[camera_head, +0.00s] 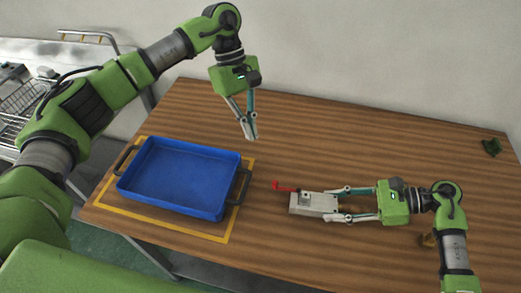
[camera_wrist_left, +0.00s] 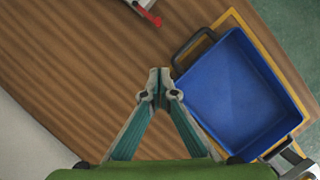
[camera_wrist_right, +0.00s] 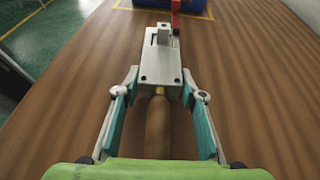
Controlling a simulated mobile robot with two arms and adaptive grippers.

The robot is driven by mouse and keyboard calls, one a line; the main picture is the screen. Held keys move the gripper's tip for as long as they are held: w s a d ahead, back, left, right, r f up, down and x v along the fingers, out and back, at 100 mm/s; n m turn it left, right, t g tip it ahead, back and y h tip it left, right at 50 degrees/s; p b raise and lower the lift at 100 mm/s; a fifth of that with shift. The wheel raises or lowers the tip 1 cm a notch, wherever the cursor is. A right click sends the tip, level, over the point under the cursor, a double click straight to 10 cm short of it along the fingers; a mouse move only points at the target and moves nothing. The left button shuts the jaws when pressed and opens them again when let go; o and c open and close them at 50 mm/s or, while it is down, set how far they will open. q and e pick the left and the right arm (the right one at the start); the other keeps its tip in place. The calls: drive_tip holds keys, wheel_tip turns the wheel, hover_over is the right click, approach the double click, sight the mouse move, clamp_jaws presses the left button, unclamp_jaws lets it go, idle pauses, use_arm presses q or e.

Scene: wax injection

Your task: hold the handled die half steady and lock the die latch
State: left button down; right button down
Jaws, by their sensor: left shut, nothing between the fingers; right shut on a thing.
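The grey metal die (camera_head: 312,204) lies on the wooden table, right of the blue tray. In the right wrist view the die (camera_wrist_right: 160,65) shows a wooden handle (camera_wrist_right: 158,130) pointing towards my gripper. A red latch lever (camera_head: 284,187) sticks out from the die's far left end; it also shows in the left wrist view (camera_wrist_left: 151,17). My right gripper (camera_head: 335,203) is shut on the die, one finger along each side near the handle end. My left gripper (camera_head: 251,136) is shut and empty, raised above the table, apart from the die; its fingertips (camera_wrist_left: 160,84) touch.
The blue tray (camera_head: 179,178) with dark handles sits inside a yellow outline (camera_head: 233,222) on the left of the table. A small dark green object (camera_head: 491,147) lies at the far right. The table behind the die is clear.

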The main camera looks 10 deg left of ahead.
use_arm(q)
drive_tip(key=x, duration=0.8)
drive_tip(key=shift+s+f, duration=0.15)
drive_tip(key=shift+f, duration=0.1)
drive_tip(key=s+d, duration=0.2)
drive_tip(key=shift+d+f, duration=0.25)
drive_tip(key=shift+f, duration=0.1)
drive_tip(key=shift+s+d, duration=0.4)
